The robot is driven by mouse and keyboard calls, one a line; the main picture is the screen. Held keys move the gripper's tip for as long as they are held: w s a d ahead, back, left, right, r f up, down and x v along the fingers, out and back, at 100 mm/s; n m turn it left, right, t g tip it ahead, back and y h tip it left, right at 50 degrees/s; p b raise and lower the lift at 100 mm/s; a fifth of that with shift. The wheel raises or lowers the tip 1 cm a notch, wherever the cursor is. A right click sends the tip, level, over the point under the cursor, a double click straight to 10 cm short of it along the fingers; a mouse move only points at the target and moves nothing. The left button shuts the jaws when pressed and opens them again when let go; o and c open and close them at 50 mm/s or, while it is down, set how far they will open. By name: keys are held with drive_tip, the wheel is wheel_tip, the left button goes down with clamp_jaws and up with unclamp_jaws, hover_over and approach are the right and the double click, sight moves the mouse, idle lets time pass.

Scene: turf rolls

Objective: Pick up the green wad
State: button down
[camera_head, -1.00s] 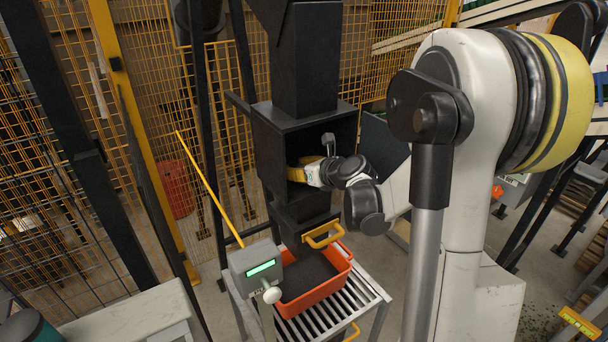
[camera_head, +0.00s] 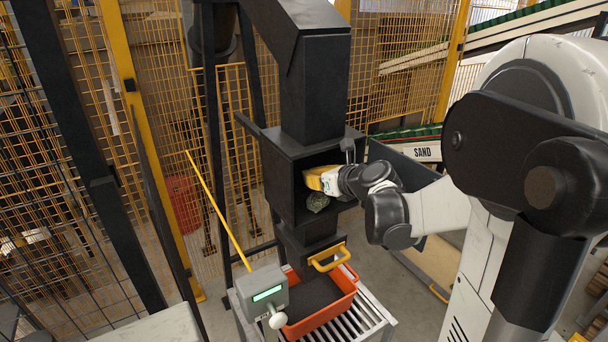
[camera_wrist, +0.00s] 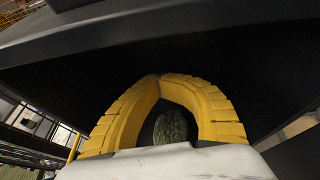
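The green wad (camera_head: 318,202) is a small, rounded, mottled grey-green lump at the opening of the black box, just below my gripper. My gripper (camera_head: 310,178) has yellow fingers and reaches into the box opening from the right. In the wrist view, the two curved yellow fingers of my gripper (camera_wrist: 160,78) meet at their tips. The wad (camera_wrist: 170,127) shows through the gap between them, with dark space on both sides. I cannot tell whether any part of the gripper touches it. The wad's underside is hidden.
The black box (camera_head: 277,182) has walls close around my gripper. Below it are a yellow handle (camera_head: 328,258) and an orange tray (camera_head: 325,318) on a roller stand. A grey display box (camera_head: 262,290) stands in front. A SAND sign (camera_head: 426,152) is at right.

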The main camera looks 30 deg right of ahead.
drive_tip(key=s+p, duration=0.1)
drive_tip(key=s, duration=1.5)
drive_tip(key=shift+s+d, duration=0.2)
drive_tip(key=shift+d, duration=0.05)
drive_tip(key=shift+c, duration=2.2)
unclamp_jaws()
drive_tip(key=shift+s, duration=0.1)
